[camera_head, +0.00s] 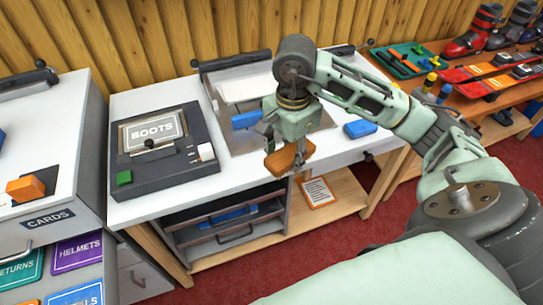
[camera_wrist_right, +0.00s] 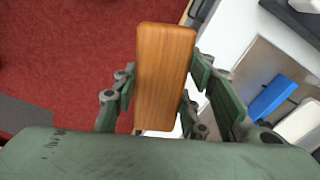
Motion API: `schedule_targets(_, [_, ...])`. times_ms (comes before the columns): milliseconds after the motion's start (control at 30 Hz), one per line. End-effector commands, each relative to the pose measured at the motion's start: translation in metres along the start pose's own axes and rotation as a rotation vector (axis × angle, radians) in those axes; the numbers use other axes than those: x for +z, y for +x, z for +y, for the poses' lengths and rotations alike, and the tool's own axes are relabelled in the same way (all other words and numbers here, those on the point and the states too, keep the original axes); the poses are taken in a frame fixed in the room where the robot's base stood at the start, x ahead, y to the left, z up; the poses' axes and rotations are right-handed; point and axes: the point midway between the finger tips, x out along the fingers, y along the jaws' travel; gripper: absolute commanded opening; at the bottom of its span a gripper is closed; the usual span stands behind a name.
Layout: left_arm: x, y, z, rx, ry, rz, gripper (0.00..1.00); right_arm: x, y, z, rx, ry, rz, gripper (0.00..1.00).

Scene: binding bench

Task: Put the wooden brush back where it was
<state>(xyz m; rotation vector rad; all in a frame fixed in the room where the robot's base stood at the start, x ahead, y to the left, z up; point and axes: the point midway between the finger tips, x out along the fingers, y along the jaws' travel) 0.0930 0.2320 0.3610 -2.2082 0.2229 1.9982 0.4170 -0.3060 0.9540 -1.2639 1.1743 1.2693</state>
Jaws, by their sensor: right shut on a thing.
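The wooden brush (camera_head: 289,157) shows as an orange-brown block below my right gripper (camera_head: 274,138). The gripper is shut on it and holds it in front of the white bench's (camera_head: 228,170) front edge, above the floor or lower shelf; the exact height is hard to tell. In the right wrist view the brush (camera_wrist_right: 165,70) is a long wood-grained block between the two green fingers, with red carpet behind it on the left and the bench on the right. Any bristles are hidden. My left gripper is not in view.
Another blue block (camera_head: 360,128) lies to the right. The dark BOOTS unit (camera_head: 150,180) stands left. A CARDS cabinet (camera_head: 50,222) carries an orange block (camera_head: 25,188). Ski gear fills the right bench.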

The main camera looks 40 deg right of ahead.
Motion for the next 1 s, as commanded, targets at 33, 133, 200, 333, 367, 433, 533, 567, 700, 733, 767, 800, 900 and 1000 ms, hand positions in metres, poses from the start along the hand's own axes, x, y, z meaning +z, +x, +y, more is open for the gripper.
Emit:
schedule_targets(33, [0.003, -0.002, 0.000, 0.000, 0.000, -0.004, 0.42, -0.011, 0.001, 0.002, 0.004, 0.097, 0.000, 0.19])
schedule_targets(133, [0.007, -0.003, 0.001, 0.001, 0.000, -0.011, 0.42, -0.025, 0.001, 0.004, 0.002, 0.232, -0.001, 0.19])
schedule_targets(200, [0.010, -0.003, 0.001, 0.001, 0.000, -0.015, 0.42, -0.030, 0.002, 0.004, 0.000, 0.285, -0.002, 0.19])
schedule_targets(333, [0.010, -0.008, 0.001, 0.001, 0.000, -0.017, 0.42, -0.032, 0.007, -0.008, -0.001, 0.321, -0.007, 0.19])
schedule_targets(367, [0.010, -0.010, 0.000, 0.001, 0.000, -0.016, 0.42, -0.031, 0.010, -0.013, -0.001, 0.321, -0.007, 0.19])
schedule_targets(433, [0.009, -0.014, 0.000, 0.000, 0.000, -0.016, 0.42, -0.029, 0.018, -0.028, 0.000, 0.321, -0.008, 0.19])
schedule_targets(533, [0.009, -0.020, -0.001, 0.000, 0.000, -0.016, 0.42, -0.027, 0.031, -0.051, 0.001, 0.319, -0.008, 0.19])
schedule_targets(567, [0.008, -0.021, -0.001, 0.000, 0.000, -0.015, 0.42, -0.027, 0.035, -0.057, 0.000, 0.319, -0.007, 0.19])
schedule_targets(700, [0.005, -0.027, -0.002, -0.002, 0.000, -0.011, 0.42, -0.025, 0.052, -0.084, 0.001, 0.317, -0.006, 0.19])
schedule_targets(733, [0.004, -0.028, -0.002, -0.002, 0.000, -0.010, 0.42, -0.024, 0.055, -0.089, 0.001, 0.316, -0.006, 0.19])
schedule_targets(767, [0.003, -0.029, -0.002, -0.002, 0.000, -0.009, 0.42, -0.024, 0.058, -0.094, -0.001, 0.315, -0.005, 0.19])
schedule_targets(800, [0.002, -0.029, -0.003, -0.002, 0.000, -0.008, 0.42, -0.024, 0.061, -0.099, -0.002, 0.317, -0.006, 0.19])
schedule_targets(900, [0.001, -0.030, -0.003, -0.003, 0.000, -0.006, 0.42, -0.024, 0.067, -0.107, -0.001, 0.316, -0.004, 0.19])
schedule_targets(1000, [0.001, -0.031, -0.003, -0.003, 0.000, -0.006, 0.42, -0.024, 0.071, -0.111, -0.002, 0.314, -0.002, 0.19])
